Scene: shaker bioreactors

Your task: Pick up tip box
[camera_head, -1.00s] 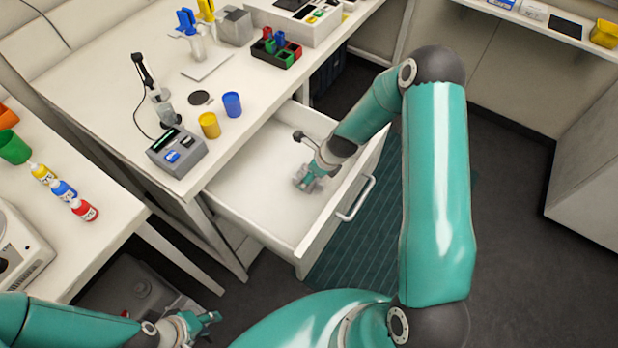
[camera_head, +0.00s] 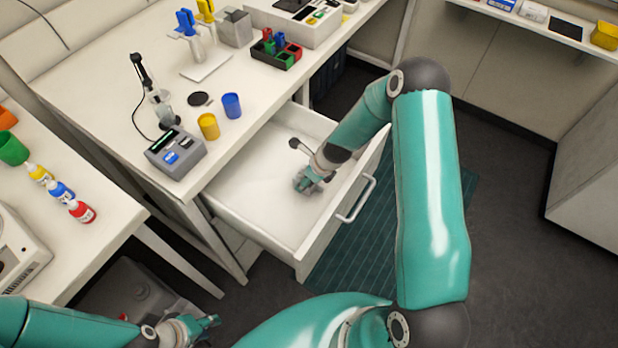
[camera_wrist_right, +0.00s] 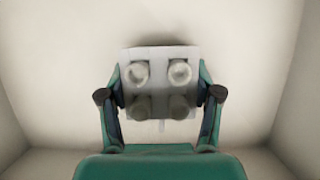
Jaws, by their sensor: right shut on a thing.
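The tip box (camera_wrist_right: 160,62) is a light grey block with several round pale pieces in its top, seen in the right wrist view. My right gripper (camera_wrist_right: 160,100) is shut on it, one finger on each side. In the head view the right gripper (camera_head: 305,184) is inside the open white drawer (camera_head: 250,215), and the small grey block is mostly hidden by it. My left gripper (camera_head: 208,328) is at the lower left, over the floor side of the benches, open and empty.
The drawer walls surround the right gripper. On the bench above are a grey device (camera_head: 176,152), a yellow cup (camera_head: 208,126), a blue cup (camera_head: 231,105) and a rack with coloured blocks (camera_head: 276,50).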

